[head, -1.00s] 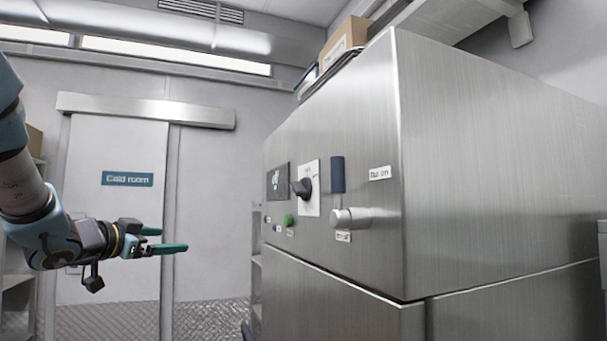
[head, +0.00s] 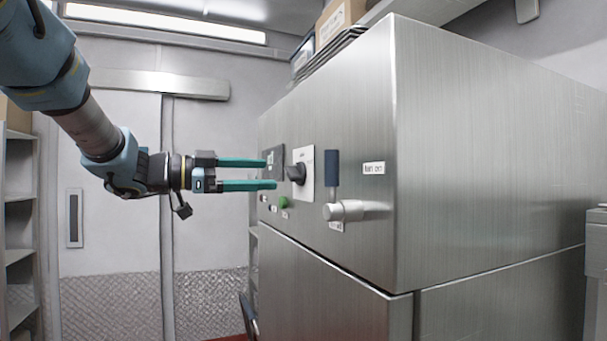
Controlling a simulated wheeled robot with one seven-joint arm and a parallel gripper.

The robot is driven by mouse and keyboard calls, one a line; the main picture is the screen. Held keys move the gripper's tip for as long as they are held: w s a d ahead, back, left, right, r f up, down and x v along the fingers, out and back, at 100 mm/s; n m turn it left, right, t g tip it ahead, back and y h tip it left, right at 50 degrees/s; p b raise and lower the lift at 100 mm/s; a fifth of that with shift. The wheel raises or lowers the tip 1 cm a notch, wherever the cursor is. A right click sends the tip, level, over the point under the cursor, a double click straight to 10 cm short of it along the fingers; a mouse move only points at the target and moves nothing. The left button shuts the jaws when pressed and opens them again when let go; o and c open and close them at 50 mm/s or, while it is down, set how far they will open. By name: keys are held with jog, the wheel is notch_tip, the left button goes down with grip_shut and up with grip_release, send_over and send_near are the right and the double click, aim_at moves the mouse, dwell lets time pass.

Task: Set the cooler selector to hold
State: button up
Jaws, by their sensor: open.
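The cooler selector is a black rotary knob (head: 296,174) on a white plate (head: 307,182) on the front of a steel cabinet (head: 350,120). The plate's markings are too small to read, and I cannot tell which setting the knob points to. My gripper (head: 272,173) comes in from the left with its two teal fingers level, one above the other, and apart. It is empty. In the picture the fingertips end just left of the knob. I cannot tell the exact gap. The fingers partly cover a dark display panel (head: 278,155).
A green button (head: 283,202) sits below the knob. A lever with a dark blue grip (head: 332,168) and a steel hub (head: 345,211) stands to the right. Shelves (head: 20,225) are at the left, boxes (head: 338,18) on the cabinet top.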

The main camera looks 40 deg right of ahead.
aim_at(287, 174)
jog(key=shift+x, duration=3)
